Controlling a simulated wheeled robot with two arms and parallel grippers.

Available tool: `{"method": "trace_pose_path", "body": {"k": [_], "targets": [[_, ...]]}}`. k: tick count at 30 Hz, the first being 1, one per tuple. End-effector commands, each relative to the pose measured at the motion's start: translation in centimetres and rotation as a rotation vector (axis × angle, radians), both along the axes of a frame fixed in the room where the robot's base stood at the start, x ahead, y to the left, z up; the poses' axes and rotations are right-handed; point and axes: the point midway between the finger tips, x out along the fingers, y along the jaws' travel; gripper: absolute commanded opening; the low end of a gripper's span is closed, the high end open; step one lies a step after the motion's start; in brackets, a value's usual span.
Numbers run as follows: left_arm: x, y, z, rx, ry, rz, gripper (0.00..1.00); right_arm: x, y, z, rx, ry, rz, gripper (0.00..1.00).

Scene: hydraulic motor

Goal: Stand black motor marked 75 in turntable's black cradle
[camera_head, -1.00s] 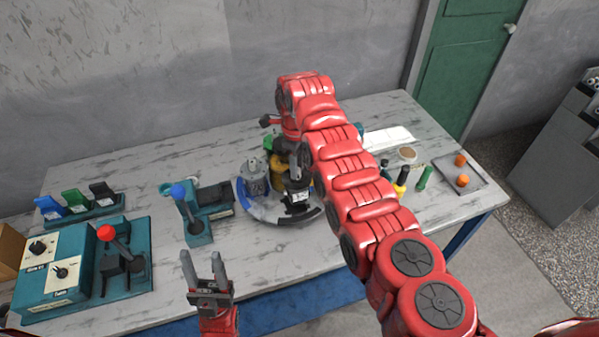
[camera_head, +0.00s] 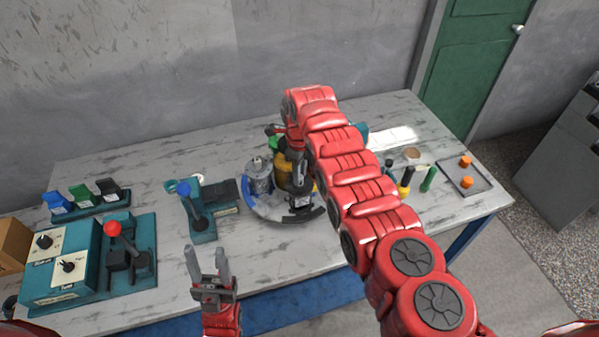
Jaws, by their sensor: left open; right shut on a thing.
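The turntable (camera_head: 262,212) is a round grey disc with blue and black parts on its rim, near the middle of the table. My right gripper (camera_head: 297,160) reaches down over it and is shut on the dark motor (camera_head: 296,182), which looks upright. The motor stands at the black cradle (camera_head: 302,209) at the front right of the disc. Arm and gripper partly cover it; I cannot read its marking or tell if it is fully seated. A grey motor (camera_head: 258,179) and a yellow motor (camera_head: 281,172) stand beside it. My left gripper (camera_head: 208,262) is open and empty at the table's front edge.
A blue-knobbed lever unit (camera_head: 200,225) stands left of the turntable. A red-knobbed lever (camera_head: 116,238) and a teal control box (camera_head: 62,265) are at the left.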

Motion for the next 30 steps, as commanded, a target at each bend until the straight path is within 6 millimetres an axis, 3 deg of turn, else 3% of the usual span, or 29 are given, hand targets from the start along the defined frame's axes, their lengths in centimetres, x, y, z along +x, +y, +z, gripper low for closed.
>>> {"method": "trace_pose_path", "body": {"k": [1, 5, 6, 15, 19, 23, 30], "targets": [[0.0, 0.0, -0.1, 0.0, 0.0, 0.0, 0.5, 0.1, 0.0, 0.0, 0.001, -0.003, 0.0, 0.35], [0.0, 0.0, 0.0, 0.0, 0.0, 0.0, 0.5, 0.0, 0.0, 0.0, 0.0, -0.001, 0.0, 0.59], [0.0, 0.0, 0.0, 0.0, 0.0, 0.0, 0.5, 0.0, 0.0, 0.0, 0.0, -0.001, 0.0, 0.6], [0.0, 0.0, 0.3, 0.0, 0.0, 0.0, 0.5, 0.0, 0.0, 0.3, 0.0, 0.0, 0.0, 0.6], [0.0, 0.0, -0.5, 0.0, 0.0, 0.0, 0.5, 0.2, 0.1, 0.9, 0.001, -0.004, 0.001, 0.6], [0.0, 0.0, -1.3, 0.0, 0.0, 0.0, 0.5, 0.1, 0.1, 2.5, 0.001, -0.004, 0.001, 0.6], [0.0, 0.0, -2.9, 0.0, 0.0, 0.0, 0.5, 0.2, 0.1, 7.4, 0.001, -0.005, 0.0, 0.6]]}}
